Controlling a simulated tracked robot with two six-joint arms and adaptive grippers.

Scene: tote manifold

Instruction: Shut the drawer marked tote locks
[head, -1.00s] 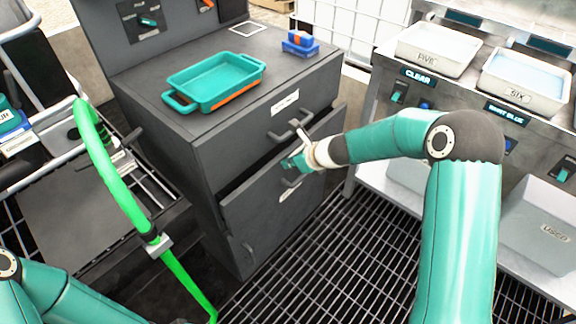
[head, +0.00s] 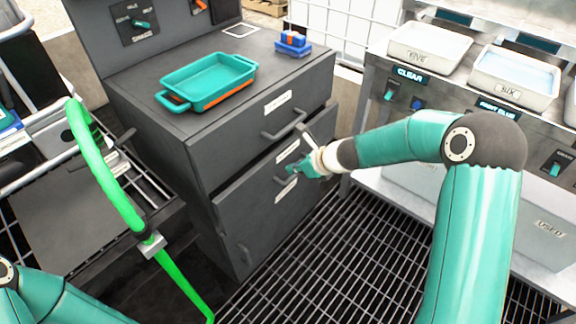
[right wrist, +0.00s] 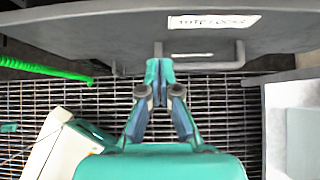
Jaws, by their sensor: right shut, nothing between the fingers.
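The dark grey cabinet's lower drawer (head: 240,200) sits below the top drawer, with a dark narrow gap along its upper edge, so it looks slightly open. In the right wrist view its front (right wrist: 110,30) carries a white label reading tote locks (right wrist: 213,22) above a bar handle (right wrist: 205,64). My right gripper (head: 296,169) is at this front, beside the handle (head: 280,181). In the right wrist view its closed fingertips (right wrist: 158,66) are empty and reach the front near the handle's left end; contact is unclear. My left gripper is out of view.
The top drawer (head: 230,140) looks shut. A teal tray (head: 208,80) and a blue block (head: 293,43) rest on the cabinet top. A green hose (head: 105,175) stands at left. A steel bench with white tubs (head: 430,48) is at right. Grated floor (head: 330,250) lies between.

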